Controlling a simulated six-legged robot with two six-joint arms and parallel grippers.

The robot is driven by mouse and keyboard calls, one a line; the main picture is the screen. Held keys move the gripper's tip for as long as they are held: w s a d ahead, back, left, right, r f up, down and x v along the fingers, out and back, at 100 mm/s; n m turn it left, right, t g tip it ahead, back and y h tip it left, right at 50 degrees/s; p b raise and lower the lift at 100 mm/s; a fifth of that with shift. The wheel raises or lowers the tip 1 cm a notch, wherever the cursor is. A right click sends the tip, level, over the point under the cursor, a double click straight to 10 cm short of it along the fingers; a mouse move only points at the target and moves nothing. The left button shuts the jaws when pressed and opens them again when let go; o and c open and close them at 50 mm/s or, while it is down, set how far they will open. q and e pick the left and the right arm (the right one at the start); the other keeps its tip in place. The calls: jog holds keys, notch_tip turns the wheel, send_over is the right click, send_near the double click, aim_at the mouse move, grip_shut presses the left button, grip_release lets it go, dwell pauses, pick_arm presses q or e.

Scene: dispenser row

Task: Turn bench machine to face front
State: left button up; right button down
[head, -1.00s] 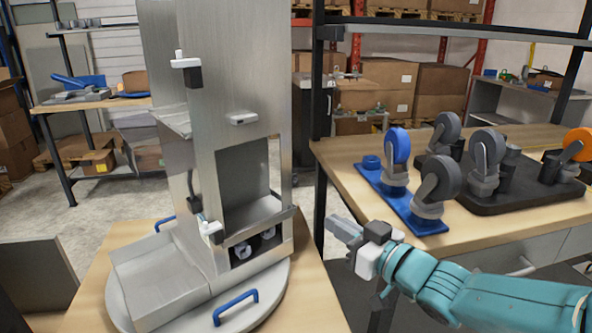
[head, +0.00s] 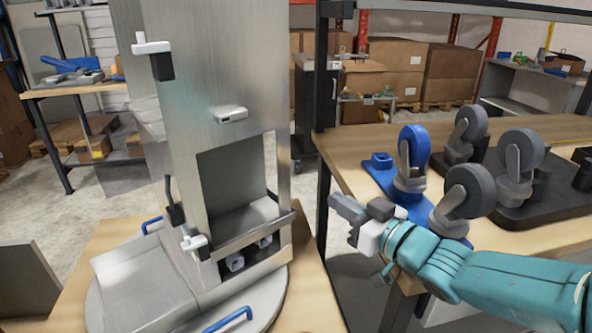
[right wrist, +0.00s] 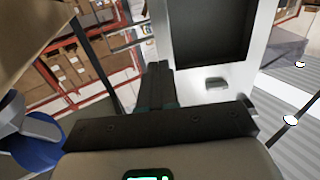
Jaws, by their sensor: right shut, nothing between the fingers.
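The bench machine (head: 225,130) is a tall grey metal cabinet on a round turntable (head: 270,290). Its open window and slot face toward me and a little to the right. One blue handle (head: 228,318) is on the turntable's near rim, another (head: 152,225) at its left. A flat metal tray (head: 145,280) sticks out at the machine's lower left. My right gripper (head: 337,208) is shut and empty, to the right of the machine and apart from it. In the right wrist view the shut fingers (right wrist: 158,85) show before the machine's pale panel (right wrist: 265,60). My left gripper is out of view.
A wooden bench (head: 350,150) on the right holds a blue caster stand (head: 385,180) and several grey casters on a dark tray (head: 520,210). A dark upright post (head: 322,130) stands behind my right gripper. Open floor lies behind the machine.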

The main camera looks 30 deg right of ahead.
aim_at(285, 169)
jog(key=w+a, duration=0.1)
jog(key=w, duration=0.3)
jog(key=w+a, duration=0.1)
jog(key=w, duration=0.4)
jog(key=w+b, duration=0.1)
jog(key=w, duration=0.3)
jog(key=shift+w+a, duration=0.25)
jog(key=shift+a, duration=0.15)
